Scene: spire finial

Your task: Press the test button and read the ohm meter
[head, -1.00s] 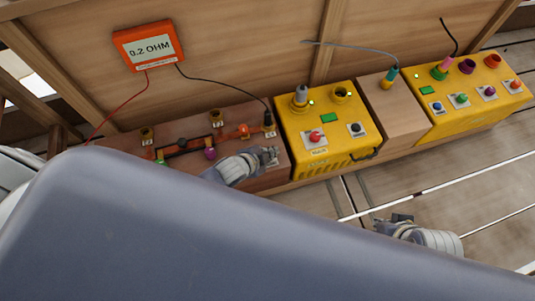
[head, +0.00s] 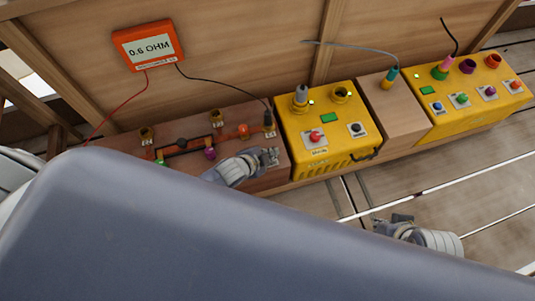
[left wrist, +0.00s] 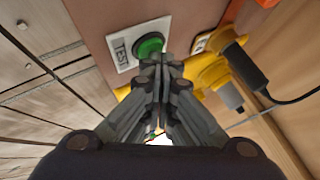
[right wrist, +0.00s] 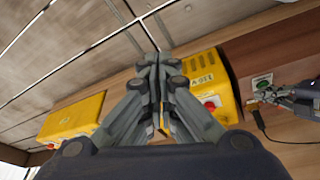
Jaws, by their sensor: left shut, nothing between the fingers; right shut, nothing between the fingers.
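The orange ohm meter (head: 148,47) hangs on the wooden back wall in the head view; its display reads 0.6 OHM. The green test button (left wrist: 150,45), on a white plate marked TEST, shows in the left wrist view and also in the right wrist view (right wrist: 261,81). My left gripper (head: 270,157) is shut and empty, with its fingertips (left wrist: 161,62) at the button's edge; I cannot tell whether they touch it. In the head view the gripper hides the button. My right gripper (head: 400,219) is shut and empty, in front of the yellow boxes, away from the button.
A yellow box (head: 340,150) with a red and a black button stands right of the brown panel (head: 270,178). A second yellow box (head: 470,120) with several buttons stands further right. A black plug (head: 268,119) with its lead sits close behind my left gripper.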

